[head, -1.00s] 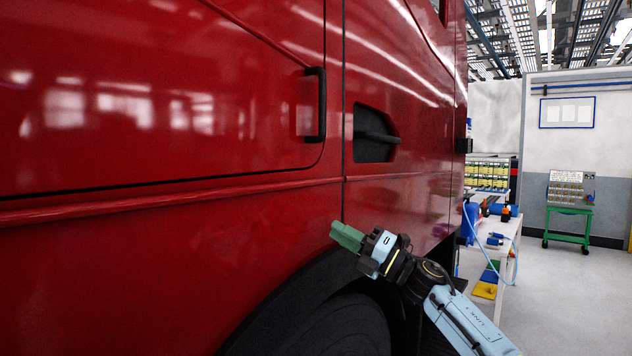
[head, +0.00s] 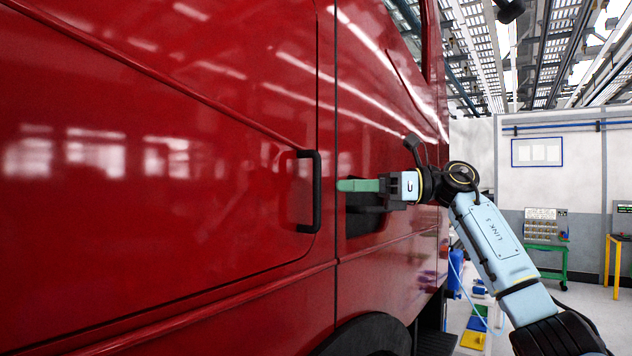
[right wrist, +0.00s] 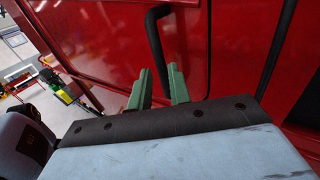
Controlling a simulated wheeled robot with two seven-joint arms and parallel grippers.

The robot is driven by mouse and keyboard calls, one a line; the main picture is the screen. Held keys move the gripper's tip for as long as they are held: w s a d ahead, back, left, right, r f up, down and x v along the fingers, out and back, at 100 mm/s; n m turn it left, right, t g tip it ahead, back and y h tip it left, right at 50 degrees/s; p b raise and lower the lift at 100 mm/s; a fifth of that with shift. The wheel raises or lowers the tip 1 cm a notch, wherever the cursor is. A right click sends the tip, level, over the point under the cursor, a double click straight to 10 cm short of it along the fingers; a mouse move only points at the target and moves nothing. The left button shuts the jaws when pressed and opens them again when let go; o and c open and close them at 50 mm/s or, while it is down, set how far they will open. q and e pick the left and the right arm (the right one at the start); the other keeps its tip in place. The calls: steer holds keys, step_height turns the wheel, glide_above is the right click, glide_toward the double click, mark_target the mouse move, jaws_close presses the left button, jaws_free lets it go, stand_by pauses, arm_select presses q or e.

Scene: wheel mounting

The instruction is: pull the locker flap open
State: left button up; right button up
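The locker flap (head: 180,190) is the large red panel on the vehicle's side, lying flush and closed in the head view. Its black upright bar handle (head: 316,190) is at the flap's right edge; it also shows in the right wrist view (right wrist: 155,42). My right gripper (head: 345,185) is level with the handle, just right of it, with its green fingers pointing left. In the right wrist view its two fingers (right wrist: 160,78) are apart, with the handle's lower end seen in line with the gap. Contact with the handle cannot be told. My left gripper is out of view.
A recessed black door handle (head: 365,215) is partly hidden behind my right gripper. A wheel arch (head: 370,335) is below. Free floor (head: 590,320) lies to the right, with a green trolley (head: 546,258) and a yellow stand (head: 616,255) farther back.

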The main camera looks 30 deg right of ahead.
glide_above(317, 221)
steer(key=d, duration=0.1)
steer(key=shift+w+a+p, duration=0.35)
steer(key=shift+w+p, duration=0.05)
steer(key=shift+p, duration=0.1)
steer(key=shift+s, duration=0.1)
jaws_close()
